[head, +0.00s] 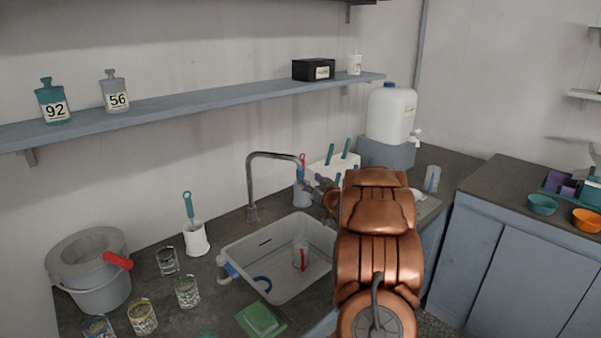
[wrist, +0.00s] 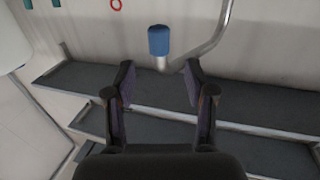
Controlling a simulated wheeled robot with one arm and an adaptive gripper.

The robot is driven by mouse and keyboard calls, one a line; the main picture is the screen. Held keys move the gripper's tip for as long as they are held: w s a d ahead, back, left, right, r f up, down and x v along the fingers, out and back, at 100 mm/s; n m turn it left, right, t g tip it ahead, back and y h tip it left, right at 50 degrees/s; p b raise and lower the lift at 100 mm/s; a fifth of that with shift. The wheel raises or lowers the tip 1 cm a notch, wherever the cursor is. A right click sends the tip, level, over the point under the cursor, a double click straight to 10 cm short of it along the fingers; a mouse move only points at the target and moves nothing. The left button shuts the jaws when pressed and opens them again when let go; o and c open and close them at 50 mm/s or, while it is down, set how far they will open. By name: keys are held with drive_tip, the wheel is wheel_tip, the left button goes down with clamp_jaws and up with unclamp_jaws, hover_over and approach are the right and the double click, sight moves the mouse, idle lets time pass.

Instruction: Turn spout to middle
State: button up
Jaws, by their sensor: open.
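The metal spout (head: 271,154) rises behind the sink (head: 236,254), bends over and reaches to the right. Its outer end is partly hidden by my gripper (head: 312,188) in the head view. In the wrist view, the curved metal pipe of the spout (wrist: 216,42) shows at top right, with a blue cylindrical tip (wrist: 158,40) on a short metal piece. My gripper (wrist: 158,86) is open and empty. The blue tip shows beyond the fingertips, in line with the gap between them. No contact is visible.
A clear beaker (head: 300,256) stands in the sink. A grey bucket (head: 88,270), several glass jars and a white brush holder (head: 196,238) are on the left counter. A white rack (head: 333,166) and a large water container (head: 390,112) stand behind my arm.

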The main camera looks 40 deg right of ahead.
sight(302, 173)
drive_tip(key=shift+p+x, duration=1.2)
drive_tip(key=shift+x, duration=2.65)
clamp_jaws()
